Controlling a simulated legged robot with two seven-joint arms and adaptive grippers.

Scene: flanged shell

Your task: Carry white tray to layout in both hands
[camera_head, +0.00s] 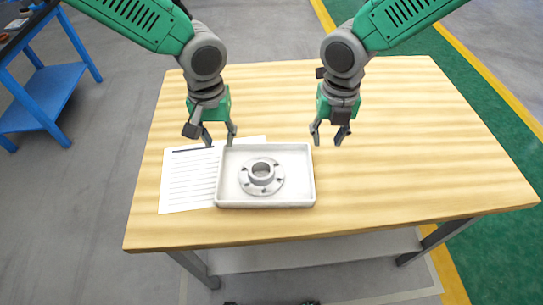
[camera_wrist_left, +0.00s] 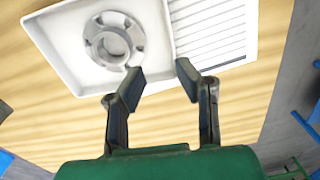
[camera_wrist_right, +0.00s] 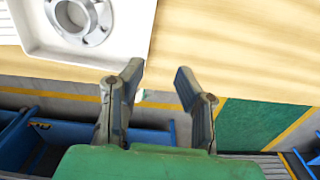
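A white tray (camera_head: 228,190) lies on the wooden table and holds a grey round flange (camera_head: 261,176). The tray overlaps a lined paper sheet (camera_head: 187,183), which may be the layout; I cannot tell. My left gripper (camera_head: 220,141) is open above the tray's far left corner. In the left wrist view the tray (camera_wrist_left: 65,50) is ahead of the open fingers (camera_wrist_left: 160,77), with nothing between them. My right gripper (camera_head: 328,139) is open and empty near the tray's far right corner. In the right wrist view the tray (camera_wrist_right: 128,30) is left of the fingers (camera_wrist_right: 160,78).
The wooden table (camera_head: 420,150) is bare to the right of the tray and behind it. A blue rack (camera_head: 45,90) stands on the floor to the left.

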